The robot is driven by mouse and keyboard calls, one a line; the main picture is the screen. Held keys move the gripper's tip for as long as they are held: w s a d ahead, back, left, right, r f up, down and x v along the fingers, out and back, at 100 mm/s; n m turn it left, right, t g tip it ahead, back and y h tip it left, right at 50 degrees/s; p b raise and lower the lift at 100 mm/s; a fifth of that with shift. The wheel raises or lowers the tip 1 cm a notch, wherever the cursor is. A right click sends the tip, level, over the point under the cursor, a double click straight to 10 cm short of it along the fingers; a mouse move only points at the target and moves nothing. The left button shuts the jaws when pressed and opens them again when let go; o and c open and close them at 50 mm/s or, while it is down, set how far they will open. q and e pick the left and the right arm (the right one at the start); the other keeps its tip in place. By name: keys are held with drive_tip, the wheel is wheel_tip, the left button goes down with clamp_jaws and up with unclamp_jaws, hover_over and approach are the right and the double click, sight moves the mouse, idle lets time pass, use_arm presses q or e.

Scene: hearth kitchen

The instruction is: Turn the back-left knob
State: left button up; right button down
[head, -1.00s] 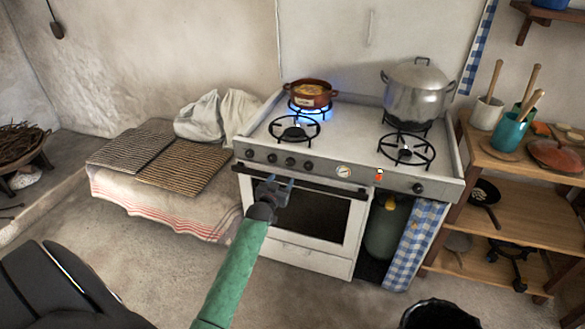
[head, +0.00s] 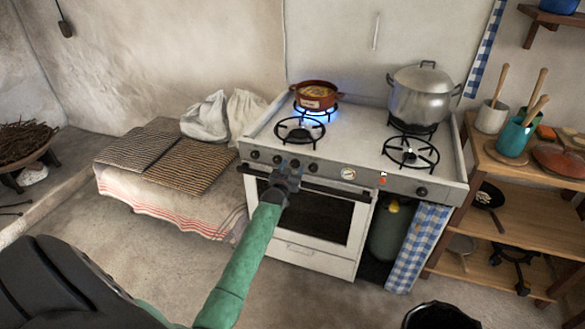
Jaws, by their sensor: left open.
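The white stove (head: 355,150) stands ahead of me in the head view. A row of several dark knobs (head: 255,155) runs along the left of its front panel; which one is the back-left knob cannot be told. The back-left burner burns with a blue flame (head: 333,111) under a red-brown pot (head: 316,95). My left gripper (head: 286,165), on a green arm, is open at the front panel, in front of the middle knobs and partly covering them. Whether it touches a knob cannot be told. My right gripper is not in view.
A large lidded metal pot (head: 420,98) stands on the back-right burner. The oven handle (head: 335,191) runs just below the knobs. A low ledge with ribbed mats (head: 185,165) is at left, and wooden shelves (head: 520,230) are at right.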

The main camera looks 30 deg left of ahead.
use_arm(q)
drive_tip(key=c, duration=1)
